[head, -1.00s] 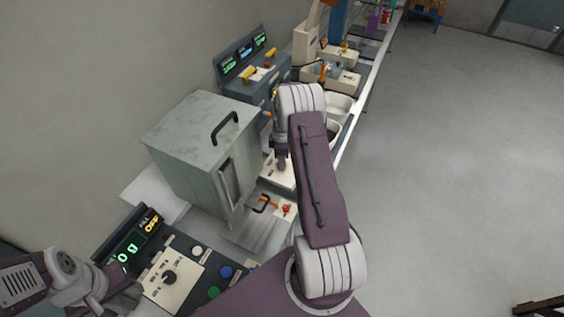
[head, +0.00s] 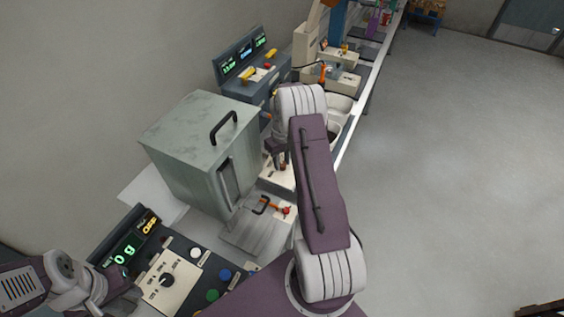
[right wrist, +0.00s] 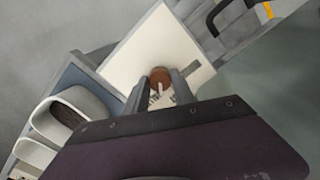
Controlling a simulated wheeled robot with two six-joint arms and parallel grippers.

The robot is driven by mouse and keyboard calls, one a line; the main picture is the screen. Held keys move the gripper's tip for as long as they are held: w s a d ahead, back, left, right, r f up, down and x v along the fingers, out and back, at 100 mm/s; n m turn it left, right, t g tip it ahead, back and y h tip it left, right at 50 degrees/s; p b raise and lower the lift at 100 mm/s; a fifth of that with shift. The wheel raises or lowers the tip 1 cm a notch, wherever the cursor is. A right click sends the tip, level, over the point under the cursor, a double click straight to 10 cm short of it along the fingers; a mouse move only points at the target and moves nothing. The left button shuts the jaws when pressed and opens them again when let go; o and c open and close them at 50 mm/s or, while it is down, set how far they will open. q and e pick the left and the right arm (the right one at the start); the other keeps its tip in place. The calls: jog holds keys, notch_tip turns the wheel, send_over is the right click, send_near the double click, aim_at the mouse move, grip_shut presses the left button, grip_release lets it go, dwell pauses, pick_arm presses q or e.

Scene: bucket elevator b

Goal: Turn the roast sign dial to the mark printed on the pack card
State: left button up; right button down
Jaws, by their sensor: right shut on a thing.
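In the right wrist view, a round brown dial (right wrist: 160,77) with a white pointer sits on a cream panel (right wrist: 150,45). My right gripper (right wrist: 160,88) has its two dark fingers on either side of the dial and is shut on it. Dark marks show on the panel between the fingers, too small to read. In the head view, my right gripper (head: 281,158) is over the cream panel (head: 278,176), right of the grey-green box, and my own arm hides the dial. My left gripper (head: 122,287) is at the lower left, its fingers unclear. I cannot make out the pack card.
A grey-green box (head: 190,150) with a black handle stands left of my right arm. A console (head: 180,262) with a black knob, coloured buttons and a green display is in front. White bins (head: 340,103) and further stations line the bench behind. Open floor lies right.

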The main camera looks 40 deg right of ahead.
aim_at(282, 163)
jog(key=shift+w+d+r+m, duration=0.1)
jog(key=shift+m, duration=2.1)
jog(key=c, duration=1.1)
grip_release()
jog(key=shift+o, duration=0.2)
notch_tip(282, 163, up, 9)
jog(key=b, duration=0.2)
